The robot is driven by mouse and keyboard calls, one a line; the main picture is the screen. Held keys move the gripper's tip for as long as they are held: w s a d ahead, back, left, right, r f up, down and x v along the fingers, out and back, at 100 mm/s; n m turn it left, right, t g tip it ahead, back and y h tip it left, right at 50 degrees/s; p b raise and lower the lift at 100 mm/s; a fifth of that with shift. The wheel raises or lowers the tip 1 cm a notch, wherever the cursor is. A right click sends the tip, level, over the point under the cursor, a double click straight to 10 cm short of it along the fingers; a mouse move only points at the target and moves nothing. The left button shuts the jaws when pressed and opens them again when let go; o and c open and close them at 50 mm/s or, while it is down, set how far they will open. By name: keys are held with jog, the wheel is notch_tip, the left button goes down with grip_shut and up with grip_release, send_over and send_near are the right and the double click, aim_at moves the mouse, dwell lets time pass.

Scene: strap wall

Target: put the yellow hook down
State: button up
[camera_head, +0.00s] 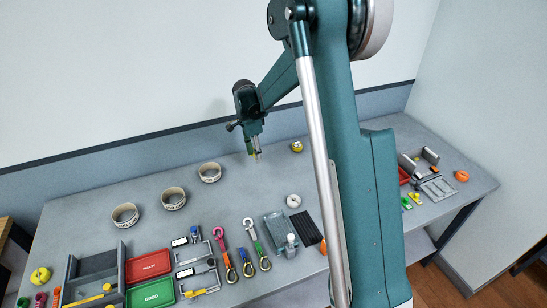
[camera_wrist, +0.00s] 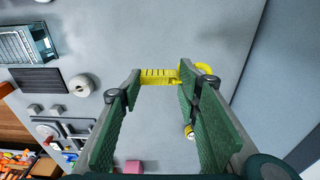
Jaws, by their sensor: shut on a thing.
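My gripper (camera_head: 253,148) is above the back part of the grey table, its fingers pointing down. In the wrist view, my gripper (camera_wrist: 160,78) is shut on the yellow hook (camera_wrist: 159,76), which spans the gap between the two green fingertips. The hook shows as a ribbed yellow piece there. In the head view only a small yellow bit of the hook (camera_head: 255,157) shows below the fingers. Its full shape is partly hidden by the fingertips, and I cannot tell its exact height above the table.
A yellow round item (camera_head: 296,146) lies on the table to the right of my gripper. A white ring (camera_head: 293,201) and a clear grey tray (camera_head: 279,227) are nearer the front. Three pale strap rolls, one (camera_head: 210,172) nearest, stand left. Bare table (camera_head: 235,195) lies between.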

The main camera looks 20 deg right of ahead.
jog(key=w+d, duration=0.8)
jog(key=d, duration=0.4)
jog(key=shift+w+d+f, duration=0.25)
jog(key=shift+d+f, duration=0.05)
jog(key=shift+f, duration=0.05)
jog(key=shift+f, duration=3.1)
jog(key=shift+f, duration=1.9)
jog(key=shift+f, duration=0.15)
jog(key=o, duration=0.9)
